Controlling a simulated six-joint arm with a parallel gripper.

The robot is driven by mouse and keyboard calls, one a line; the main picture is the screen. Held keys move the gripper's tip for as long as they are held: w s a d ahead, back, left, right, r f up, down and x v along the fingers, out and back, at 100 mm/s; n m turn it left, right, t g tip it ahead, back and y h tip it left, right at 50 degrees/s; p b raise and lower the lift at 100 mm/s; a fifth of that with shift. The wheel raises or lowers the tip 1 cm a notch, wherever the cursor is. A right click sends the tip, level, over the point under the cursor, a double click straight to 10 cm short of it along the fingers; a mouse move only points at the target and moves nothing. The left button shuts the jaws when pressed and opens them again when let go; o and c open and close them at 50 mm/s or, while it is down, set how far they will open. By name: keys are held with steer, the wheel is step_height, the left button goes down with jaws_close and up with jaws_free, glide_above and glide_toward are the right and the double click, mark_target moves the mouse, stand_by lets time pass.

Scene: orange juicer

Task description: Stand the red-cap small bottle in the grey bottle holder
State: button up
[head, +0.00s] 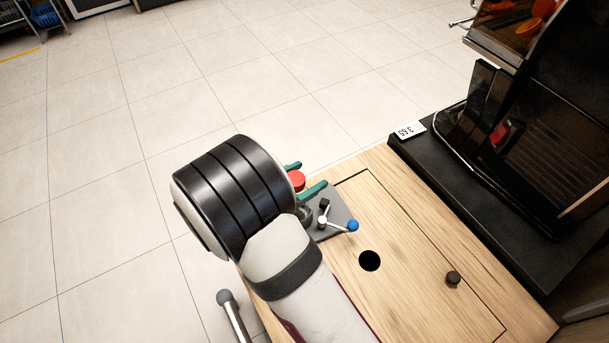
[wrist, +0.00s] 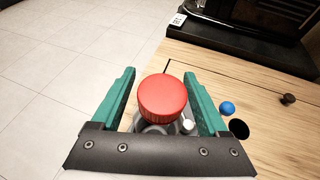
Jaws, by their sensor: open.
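The small bottle's red cap (head: 297,180) shows just past my wrist in the head view, and large in the wrist view (wrist: 163,97). My gripper (head: 306,177) is open, with one green finger on each side of the cap and visible gaps between. The bottle's body is mostly hidden under the cap. The grey holder (head: 342,212) lies on the wooden counter near its edge, partly hidden by my arm. Grey rounded parts (wrist: 155,129) show just below the cap; I cannot tell whether the bottle stands in the holder.
A blue-ended piece (head: 352,226) and a white-ended piece (head: 322,222) are at the holder. The wooden counter (head: 410,240) has a dark round hole (head: 369,261) and a dark knob (head: 453,278). A dark juicer machine (head: 525,140) stands at right, with a price tag (head: 410,129).

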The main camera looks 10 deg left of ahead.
steer(key=r+v, duration=0.1)
steer(key=v, duration=1.1)
steer(key=s+d+r+m+g+h, duration=0.15)
steer(key=d+m+g, duration=0.25)
steer(key=d+m, duration=0.4)
steer(key=s+d+r+m+g+h, duration=0.15)
steer(key=d+m+g, duration=0.4)
steer(key=d, duration=0.55)
steer(key=s+d+m+g+y, duration=0.1)
steer(key=s+m+y, duration=0.4)
steer(key=m, duration=0.6)
steer(key=s+d+r+m+g+y, duration=0.1)
steer(key=s+d+m+y, duration=0.1)
steer(key=s+m+y, duration=0.4)
steer(key=s+m, duration=0.1)
steer(key=m, duration=0.4)
steer(key=shift+s+d+g, duration=0.25)
steer(key=shift+s+g, duration=0.05)
steer(key=shift+g, duration=0.05)
steer(key=shift+r+m, duration=0.1)
steer(key=shift+m, duration=0.15)
